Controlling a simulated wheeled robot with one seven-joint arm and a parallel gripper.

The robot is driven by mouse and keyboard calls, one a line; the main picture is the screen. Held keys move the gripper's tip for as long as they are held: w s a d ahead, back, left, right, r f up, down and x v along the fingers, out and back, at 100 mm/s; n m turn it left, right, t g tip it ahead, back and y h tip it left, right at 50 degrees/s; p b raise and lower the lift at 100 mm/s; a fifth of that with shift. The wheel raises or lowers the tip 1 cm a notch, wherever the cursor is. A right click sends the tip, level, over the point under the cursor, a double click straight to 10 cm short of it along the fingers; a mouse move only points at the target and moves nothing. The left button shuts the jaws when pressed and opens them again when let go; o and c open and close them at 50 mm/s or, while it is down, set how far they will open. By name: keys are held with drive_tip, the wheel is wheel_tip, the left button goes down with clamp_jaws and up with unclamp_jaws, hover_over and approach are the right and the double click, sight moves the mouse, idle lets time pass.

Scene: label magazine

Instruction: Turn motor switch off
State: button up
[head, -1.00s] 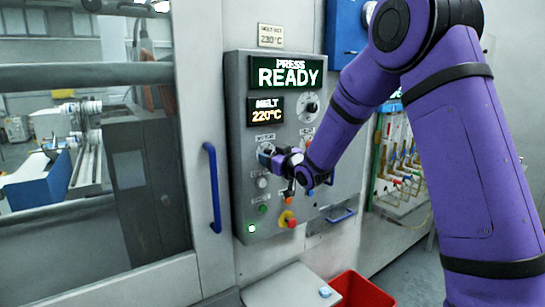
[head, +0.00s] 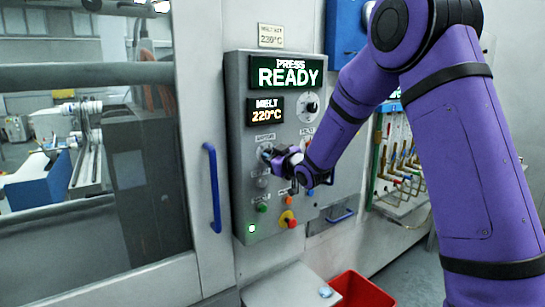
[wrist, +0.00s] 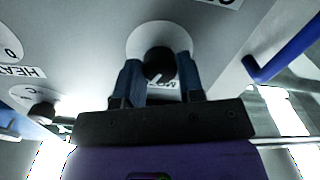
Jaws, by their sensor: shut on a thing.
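The motor switch (wrist: 159,63) is a black round knob on a pale round plate, with a partly hidden label beside it in the wrist view. My gripper (wrist: 160,75) has its two blue fingers on either side of the knob and is shut on it. In the head view my gripper (head: 267,156) reaches the grey control panel (head: 240,130) just below the MOTOR label. My fingers and wrist cover most of the knob there, so its setting cannot be read.
Another knob (head: 310,107) sits higher on the panel, beside the displays reading PRESS READY and MELT 220°C. A red and yellow button (head: 288,219) and a green button (head: 263,208) are below. A blue door handle (head: 213,188) stands left; a red bin (head: 360,291) is on the floor.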

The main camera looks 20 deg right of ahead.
drive_tip(key=n, duration=1.1)
drive_tip(key=shift+n, duration=0.4)
idle(0.4)
drive_tip(key=o, duration=0.9)
drive_tip(key=shift+s+h, duration=0.1)
drive_tip(key=shift+h, duration=0.3)
drive_tip(key=v, duration=1)
drive_tip(key=shift+s+d+r, duration=0.1)
drive_tip(key=shift+s+d, duration=0.1)
drive_tip(key=shift+s, duration=0.1)
